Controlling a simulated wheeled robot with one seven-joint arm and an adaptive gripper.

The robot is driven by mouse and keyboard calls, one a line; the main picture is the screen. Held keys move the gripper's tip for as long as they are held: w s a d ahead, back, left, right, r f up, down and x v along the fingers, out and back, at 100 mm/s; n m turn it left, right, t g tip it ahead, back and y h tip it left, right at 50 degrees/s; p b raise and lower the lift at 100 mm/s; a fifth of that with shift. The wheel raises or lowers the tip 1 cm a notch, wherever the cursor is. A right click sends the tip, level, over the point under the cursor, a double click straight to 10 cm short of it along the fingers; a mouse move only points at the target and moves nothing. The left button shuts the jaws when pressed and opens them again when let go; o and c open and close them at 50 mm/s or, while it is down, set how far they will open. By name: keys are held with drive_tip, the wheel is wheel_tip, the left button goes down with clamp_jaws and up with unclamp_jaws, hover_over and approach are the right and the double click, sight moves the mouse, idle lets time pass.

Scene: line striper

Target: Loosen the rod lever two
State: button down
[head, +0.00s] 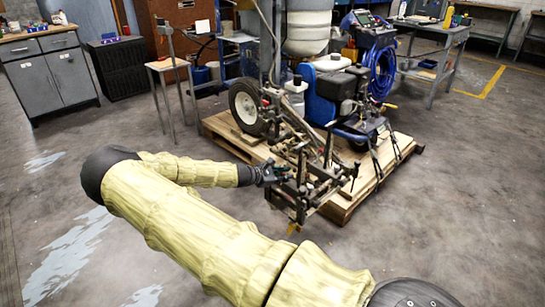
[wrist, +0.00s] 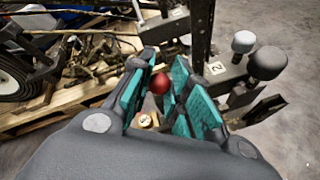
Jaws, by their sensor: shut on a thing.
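The line striper (head: 335,90) stands on a wooden pallet, its dark front frame (head: 300,190) reaching toward me. My gripper (head: 272,172) is at the left side of that frame. In the wrist view, the teal finger pads of my gripper (wrist: 168,95) are closed around a lever with a red ball knob (wrist: 159,83). The lever's stem is mostly hidden by the fingers. A tag marked 2 (wrist: 215,69) sits on a dark bracket just right of the fingers. A small round pale piece (wrist: 145,121) shows below the knob; its marking is unclear.
The pallet (head: 365,185) lies under the machine. A workbench (head: 430,40) and a grey cabinet (head: 50,75) stand behind. The floor at left is open.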

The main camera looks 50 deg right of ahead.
idle(0.4)
drive_tip(key=c, duration=1.5)
unclamp_jaws()
drive_tip(key=shift+o, duration=0.8)
drive_tip(key=shift+w+a, duration=0.1)
drive_tip(key=shift+a, duration=0.1)
drive_tip(key=v, duration=1.2)
drive_tip(key=shift+f, duration=0.2)
drive_tip(key=shift+w, duration=0.1)
